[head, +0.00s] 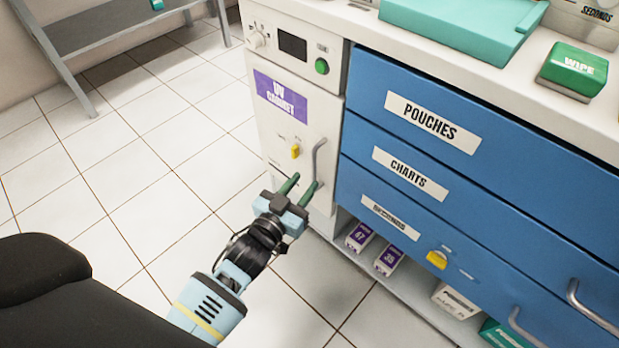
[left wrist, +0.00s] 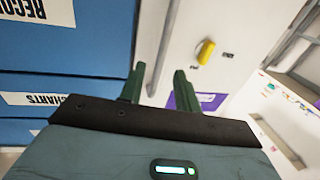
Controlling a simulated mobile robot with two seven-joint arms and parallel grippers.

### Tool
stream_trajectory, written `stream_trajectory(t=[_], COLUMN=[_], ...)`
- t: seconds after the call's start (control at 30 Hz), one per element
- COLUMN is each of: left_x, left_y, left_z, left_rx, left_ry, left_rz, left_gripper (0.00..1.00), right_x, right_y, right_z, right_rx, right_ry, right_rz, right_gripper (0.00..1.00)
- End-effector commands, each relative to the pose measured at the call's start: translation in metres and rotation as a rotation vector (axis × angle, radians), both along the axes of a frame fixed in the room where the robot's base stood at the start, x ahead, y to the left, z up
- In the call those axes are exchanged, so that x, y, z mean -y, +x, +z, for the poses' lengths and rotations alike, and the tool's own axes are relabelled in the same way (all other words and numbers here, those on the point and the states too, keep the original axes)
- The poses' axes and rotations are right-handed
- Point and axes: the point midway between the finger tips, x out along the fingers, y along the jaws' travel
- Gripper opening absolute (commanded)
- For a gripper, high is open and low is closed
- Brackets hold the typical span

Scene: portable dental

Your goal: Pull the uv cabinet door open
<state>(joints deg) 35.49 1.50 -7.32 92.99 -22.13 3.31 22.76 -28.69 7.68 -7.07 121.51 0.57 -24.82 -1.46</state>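The white UV cabinet door (head: 292,125) bears a purple label (head: 281,97) and looks shut. A grey bar handle (head: 317,158) runs along its right side, with a yellow latch (head: 295,151) to the handle's left. My left gripper (head: 303,181) is open, its two green fingers near the handle's lower end. In the left wrist view, the handle (left wrist: 167,45) runs between the spread fingers of the gripper (left wrist: 159,72); I cannot tell whether they touch it. The yellow latch also shows there (left wrist: 205,51). My right gripper is not in view.
Blue drawers (head: 440,165) labelled pouches and charts stand right of the cabinet, with small boxes (head: 374,248) on a shelf below. A control panel (head: 292,46) is above the door. Tiled floor (head: 150,190) left of the cabinet is clear. A grey table (head: 105,30) stands at the back left.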

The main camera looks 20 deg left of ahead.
Motion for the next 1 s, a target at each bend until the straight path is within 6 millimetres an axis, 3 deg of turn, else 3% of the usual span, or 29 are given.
stream_trajectory(t=[0.23, 0.6, 0.83, 1.0], left_x=[0.005, 0.005, 0.005, 0.005], left_y=[0.027, 0.031, 0.031, 0.031], left_z=[-0.001, 0.0, 0.0, 0.0], left_rx=[-0.001, -0.001, -0.001, -0.001], left_ry=[0.0, 0.0, 0.0, 0.0], left_rz=[-0.001, -0.001, -0.001, -0.001], left_gripper=[0.33, 0.33, 0.02, 0.0], right_x=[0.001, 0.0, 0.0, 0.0], right_y=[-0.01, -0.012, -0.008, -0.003], right_z=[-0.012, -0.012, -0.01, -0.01], right_rx=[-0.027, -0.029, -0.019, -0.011], right_ry=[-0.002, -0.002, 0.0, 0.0], right_rz=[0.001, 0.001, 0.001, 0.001], right_gripper=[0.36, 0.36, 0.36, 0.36])
